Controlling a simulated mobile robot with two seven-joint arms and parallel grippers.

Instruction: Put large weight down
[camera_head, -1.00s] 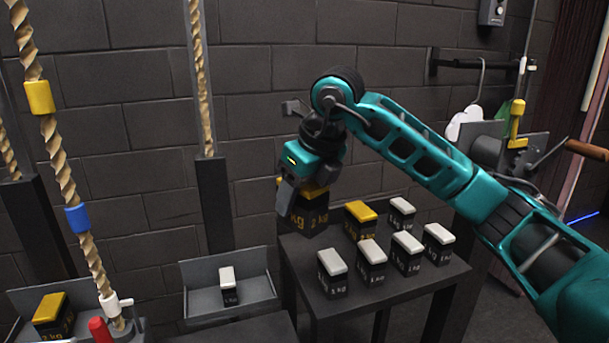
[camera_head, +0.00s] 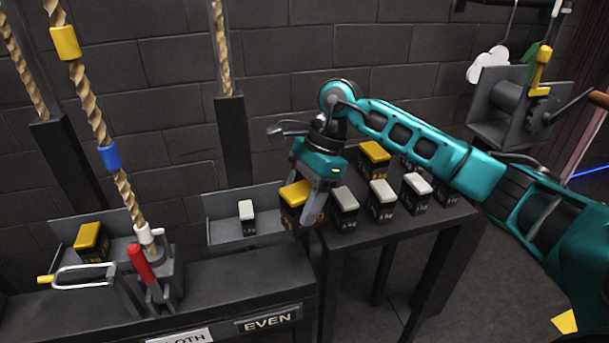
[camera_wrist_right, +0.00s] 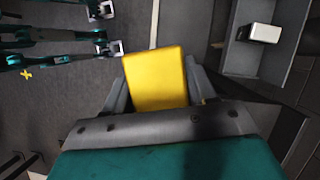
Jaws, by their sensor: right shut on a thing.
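The large weight (camera_head: 294,196), a dark block with a yellow top, is held by my right gripper (camera_head: 312,203). In the right wrist view its yellow top (camera_wrist_right: 156,78) sits between the two fingers. It hangs at the left edge of the dark table, in front of the small white-topped weights; whether it touches the table I cannot tell. Another yellow-topped weight (camera_head: 374,156) stands at the back of the table. A third yellow-topped weight (camera_head: 88,238) sits in the left tray. My left gripper is not identifiable in the head view.
Several white-topped weights (camera_head: 381,196) stand on the table (camera_head: 432,217). The middle tray (camera_head: 224,233) holds one white-topped weight (camera_head: 247,215). A rope (camera_head: 92,110), a red lever (camera_head: 141,263) and an "EVEN" sign (camera_head: 268,319) are at the left and front.

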